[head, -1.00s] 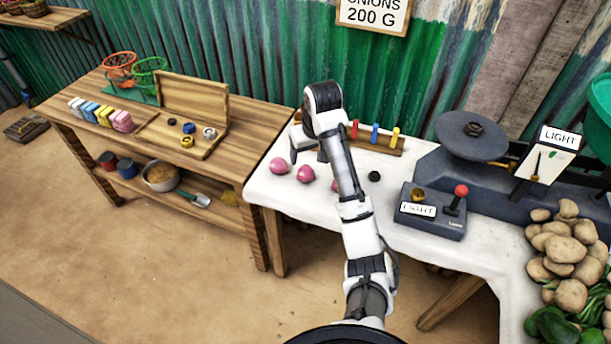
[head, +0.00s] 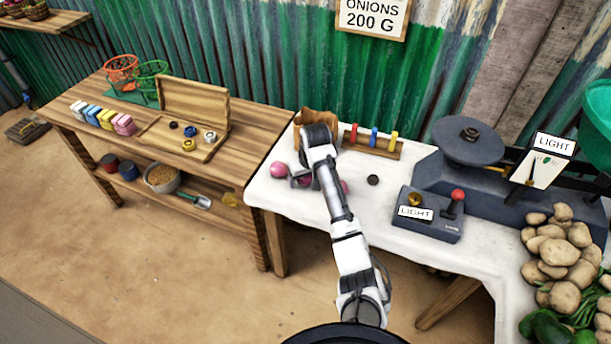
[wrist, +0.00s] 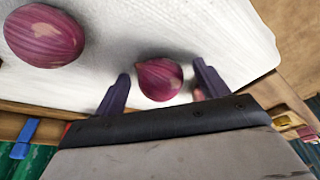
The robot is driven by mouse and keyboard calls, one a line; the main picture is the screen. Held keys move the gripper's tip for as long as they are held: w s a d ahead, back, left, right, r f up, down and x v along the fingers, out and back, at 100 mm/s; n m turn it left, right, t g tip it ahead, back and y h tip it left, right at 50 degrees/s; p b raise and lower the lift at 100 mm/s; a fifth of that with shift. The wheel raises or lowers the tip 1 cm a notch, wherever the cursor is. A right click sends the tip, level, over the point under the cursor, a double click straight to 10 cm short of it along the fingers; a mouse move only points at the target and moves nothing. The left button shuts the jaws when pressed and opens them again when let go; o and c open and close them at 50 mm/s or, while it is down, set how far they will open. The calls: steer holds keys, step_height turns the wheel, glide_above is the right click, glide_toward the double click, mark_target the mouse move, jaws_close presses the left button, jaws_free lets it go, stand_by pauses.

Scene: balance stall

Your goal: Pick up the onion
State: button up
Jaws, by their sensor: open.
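Several pink-purple onions lie on the white-covered table; the left one (head: 279,170) is fully in view in the head view. A middle onion is mostly hidden by my gripper (head: 302,180), and a right one (head: 345,187) is partly behind my arm. In the wrist view one onion (wrist: 160,79) sits between the two dark fingers of my gripper (wrist: 162,84). The fingers are apart, one on each side of it, with small gaps showing. Another onion (wrist: 45,36) lies clear of the fingers at the upper left.
A brown paper bag (head: 318,120) and a rack of coloured pegs (head: 374,139) stand behind the onions. A black disc (head: 373,180), a control box (head: 428,215) and a scale (head: 468,142) are to the right. Potatoes (head: 560,252) are piled at far right.

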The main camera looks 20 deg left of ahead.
steer(key=c, duration=1.1)
steer(key=shift+r, duration=0.1)
